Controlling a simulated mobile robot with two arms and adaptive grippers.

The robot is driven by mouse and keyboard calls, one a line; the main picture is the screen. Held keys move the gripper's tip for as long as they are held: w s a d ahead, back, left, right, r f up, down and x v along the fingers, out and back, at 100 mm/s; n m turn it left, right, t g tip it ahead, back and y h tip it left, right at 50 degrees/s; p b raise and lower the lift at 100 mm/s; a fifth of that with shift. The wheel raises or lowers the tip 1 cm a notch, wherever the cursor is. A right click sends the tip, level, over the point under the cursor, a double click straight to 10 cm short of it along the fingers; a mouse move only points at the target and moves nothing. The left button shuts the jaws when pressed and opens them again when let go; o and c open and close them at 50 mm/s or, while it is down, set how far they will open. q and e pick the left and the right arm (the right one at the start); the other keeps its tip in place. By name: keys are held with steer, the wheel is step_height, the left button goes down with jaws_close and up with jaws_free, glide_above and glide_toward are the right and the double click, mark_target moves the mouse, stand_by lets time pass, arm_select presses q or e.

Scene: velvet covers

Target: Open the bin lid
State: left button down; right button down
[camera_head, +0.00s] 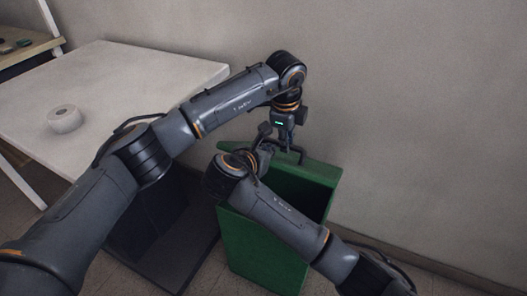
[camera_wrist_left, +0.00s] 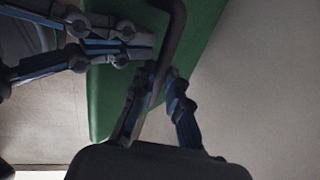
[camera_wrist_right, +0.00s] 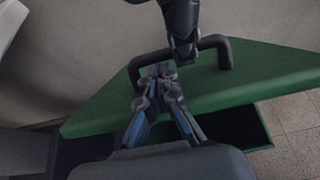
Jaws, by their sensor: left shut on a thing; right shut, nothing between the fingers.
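The green bin (camera_head: 255,250) stands on the floor by the wall, its dark inside showing. Its green lid (camera_wrist_right: 255,80) is raised, with a gap over the dark opening (camera_wrist_right: 240,128) in the right wrist view. A dark bar handle (camera_wrist_right: 228,52) is fixed to the lid; it also shows in the left wrist view (camera_wrist_left: 174,30). My left gripper (camera_wrist_left: 162,78) is shut on the handle, reaching down from above. My right gripper (camera_wrist_right: 158,72) is shut and empty, close to one end of the handle; whether it touches the lid I cannot tell.
A dark box-like thing (camera_head: 160,225) is beside the bin, partly behind my left arm. The wall (camera_head: 430,130) is close behind the bin. Floor shows at the lower right.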

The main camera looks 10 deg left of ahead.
arm_select(q)
steer(key=shift+f, duration=0.35)
arm_select(e)
steer(key=shift+w, duration=0.1)
steer(key=shift+w+d+r, duration=0.25)
steer(key=shift+w+r, duration=0.3)
steer(key=shift+r, duration=0.05)
arm_select(q)
steer(key=c, duration=1.7)
jaws_free()
steer(key=shift+c, duration=0.2)
steer(key=o, duration=0.3)
steer(key=shift+w+f, duration=0.1)
steer(key=shift+w, duration=0.1)
arm_select(e)
steer(key=shift+w+f, duration=0.1)
steer(key=shift+f, duration=0.1)
arm_select(q)
steer(key=shift+o, duration=0.5)
steer(key=shift+w+d, duration=0.1)
steer(key=shift+d, duration=0.05)
arm_select(e)
steer(key=shift+w+d+f, duration=0.1)
arm_select(q)
steer(key=shift+r, duration=0.25)
